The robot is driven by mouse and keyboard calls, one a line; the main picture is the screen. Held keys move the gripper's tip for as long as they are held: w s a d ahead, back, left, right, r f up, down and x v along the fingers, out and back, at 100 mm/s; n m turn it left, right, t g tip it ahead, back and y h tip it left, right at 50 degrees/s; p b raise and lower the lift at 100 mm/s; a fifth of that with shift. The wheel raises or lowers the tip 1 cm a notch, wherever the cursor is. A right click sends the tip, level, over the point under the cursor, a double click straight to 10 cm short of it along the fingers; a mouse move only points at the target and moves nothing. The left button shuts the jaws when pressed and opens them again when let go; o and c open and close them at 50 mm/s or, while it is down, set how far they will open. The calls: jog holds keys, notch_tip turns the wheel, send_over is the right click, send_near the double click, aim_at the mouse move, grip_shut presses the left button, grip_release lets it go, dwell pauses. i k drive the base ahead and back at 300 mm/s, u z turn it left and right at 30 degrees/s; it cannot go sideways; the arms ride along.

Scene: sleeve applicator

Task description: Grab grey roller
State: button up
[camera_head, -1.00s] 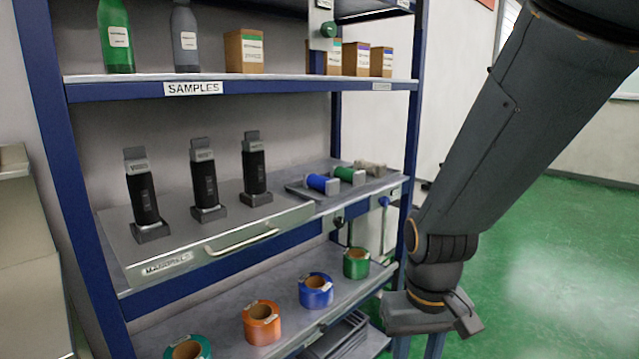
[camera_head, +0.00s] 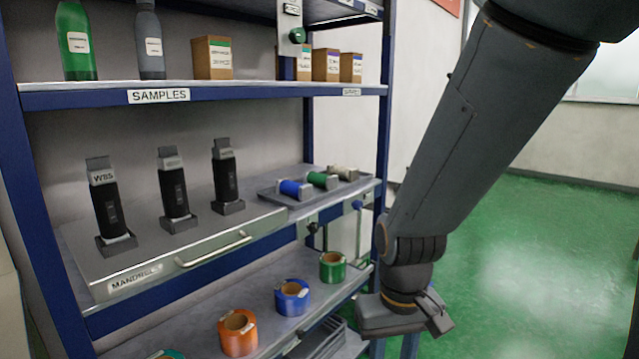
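A grey-white roller (camera_head: 344,172) lies at the right end of a dark tray (camera_head: 285,202) on the middle shelf. Beside it on the tray lie a green roller (camera_head: 317,179) and a blue roller (camera_head: 291,188). My gripper (camera_head: 408,318) hangs at the end of my arm, in front of the shelf's right side. In the picture it is below and right of the tray, apart from the rollers. No object shows in it, and its fingers are seen too obliquely to tell how far apart they are.
Black mandrels (camera_head: 175,190) stand on a grey drawer unit (camera_head: 150,250) left of the tray. Tape rolls (camera_head: 293,297) stand on the lower shelf. The blue rack post (camera_head: 384,100) rises near my arm. Green floor (camera_head: 540,260) is clear to the right.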

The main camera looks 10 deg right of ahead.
aim_at(350, 174)
jog(key=z, duration=1.45)
jog(key=i, duration=2.25)
jog(key=u, duration=3.2)
